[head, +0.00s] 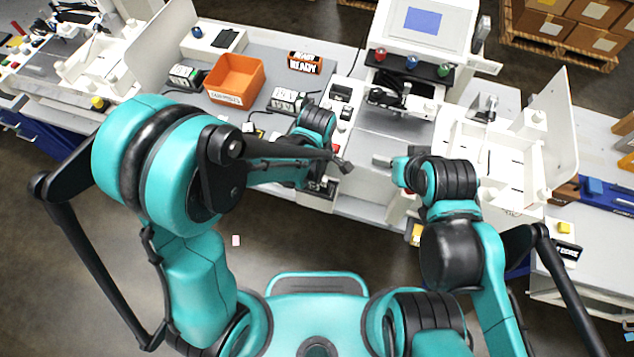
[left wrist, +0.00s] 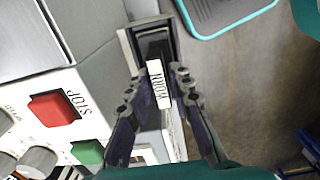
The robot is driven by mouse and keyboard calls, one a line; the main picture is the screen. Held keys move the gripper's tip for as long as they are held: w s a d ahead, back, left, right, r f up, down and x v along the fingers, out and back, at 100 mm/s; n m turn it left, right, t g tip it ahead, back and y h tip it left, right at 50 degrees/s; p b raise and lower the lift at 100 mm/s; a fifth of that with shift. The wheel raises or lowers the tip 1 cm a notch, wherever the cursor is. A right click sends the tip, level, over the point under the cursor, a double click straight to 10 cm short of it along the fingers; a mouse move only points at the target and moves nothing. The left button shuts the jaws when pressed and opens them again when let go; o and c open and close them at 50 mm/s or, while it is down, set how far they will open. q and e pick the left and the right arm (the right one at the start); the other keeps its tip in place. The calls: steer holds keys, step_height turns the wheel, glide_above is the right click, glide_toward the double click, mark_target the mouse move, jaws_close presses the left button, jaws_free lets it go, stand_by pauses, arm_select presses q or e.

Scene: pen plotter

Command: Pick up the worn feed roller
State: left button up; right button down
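In the left wrist view, a dark block-like part (left wrist: 153,44) sits in a pale frame at the bench edge; I take it for the worn feed roller. A white label (left wrist: 159,86) reading WORN is beside it, between the fingers of my left gripper (left wrist: 157,84). The fingers are apart, one on each side of the label, and no firm grip shows. In the head view my left gripper (head: 343,164) is low over the bench front, and the roller cannot be made out there. My right gripper (head: 383,160) is in front of the plotter, too small to judge.
A red STOP button (left wrist: 54,108) and a green button (left wrist: 88,153) are close to my left gripper. An orange bin (head: 234,80) stands at the back left. The white plotter (head: 427,22) with a screen stands at the back, with a white tray (head: 487,165) to its right.

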arm_select(q)
jaws_close()
steer(key=shift+r, duration=0.1)
